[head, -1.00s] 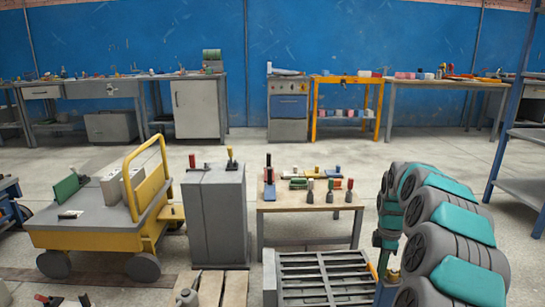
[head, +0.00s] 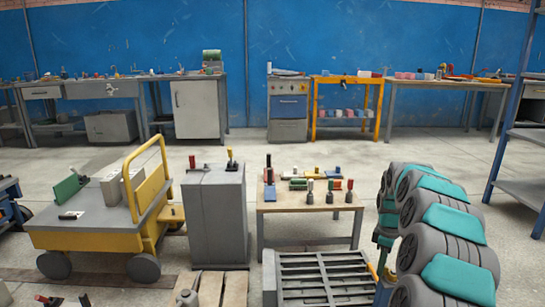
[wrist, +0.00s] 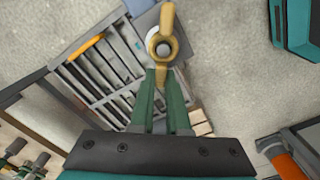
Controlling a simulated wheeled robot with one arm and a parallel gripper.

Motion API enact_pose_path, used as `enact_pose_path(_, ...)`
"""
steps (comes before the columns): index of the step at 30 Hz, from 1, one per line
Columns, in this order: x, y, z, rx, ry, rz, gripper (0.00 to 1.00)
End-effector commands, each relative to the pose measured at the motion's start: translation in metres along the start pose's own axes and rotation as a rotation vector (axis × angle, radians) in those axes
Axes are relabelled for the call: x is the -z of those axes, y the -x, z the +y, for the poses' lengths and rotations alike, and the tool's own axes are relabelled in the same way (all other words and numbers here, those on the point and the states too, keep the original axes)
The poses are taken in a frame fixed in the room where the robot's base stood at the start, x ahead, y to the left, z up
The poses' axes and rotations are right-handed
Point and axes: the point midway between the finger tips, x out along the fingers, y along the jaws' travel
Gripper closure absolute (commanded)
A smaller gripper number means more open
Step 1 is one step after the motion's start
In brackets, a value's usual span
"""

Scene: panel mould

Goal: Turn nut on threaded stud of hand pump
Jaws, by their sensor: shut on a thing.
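In the wrist view a brass-coloured wing nut (wrist: 168,20) sits around the pale round end of a threaded stud (wrist: 163,49). One wing points up in the picture and the other points down toward my gripper. My gripper (wrist: 159,76) has green fingers, shut on the lower wing. The thread itself is not visible from this angle. A grey surface (wrist: 146,21) of what appears to be the hand pump shows beside the nut; the rest is hidden. In the head view my arm covers most of this area, and my fingertips cannot be made out.
A grey slatted grate (head: 322,278) lies left of my arm; its slats also show in the wrist view (wrist: 92,75). A low table (head: 300,206) with several tools stands behind it. A grey cabinet (head: 214,218) and a yellow cart (head: 97,234) stand further left.

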Motion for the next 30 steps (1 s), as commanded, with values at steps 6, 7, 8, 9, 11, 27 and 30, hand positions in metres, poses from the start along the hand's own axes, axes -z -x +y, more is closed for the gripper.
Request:
enact_pose_path(6, -0.002, 0.001, 0.006, -0.001, -0.141, 0.000, 1.00)
enact_pose_path(7, -0.002, 0.001, 0.007, -0.001, -0.174, 0.000, 1.00)
enact_pose_path(8, -0.002, 0.001, 0.008, -0.001, -0.205, 0.001, 1.00)
enact_pose_path(9, -0.002, 0.001, 0.009, -0.002, -0.241, 0.001, 1.00)
enact_pose_path(11, -0.002, 0.001, 0.011, -0.002, -0.279, 0.001, 1.00)
enact_pose_path(27, -0.006, 0.002, 0.019, -0.003, -0.506, 0.002, 1.00)
enact_pose_path(30, -0.007, 0.002, 0.021, -0.002, -0.580, 0.002, 1.00)
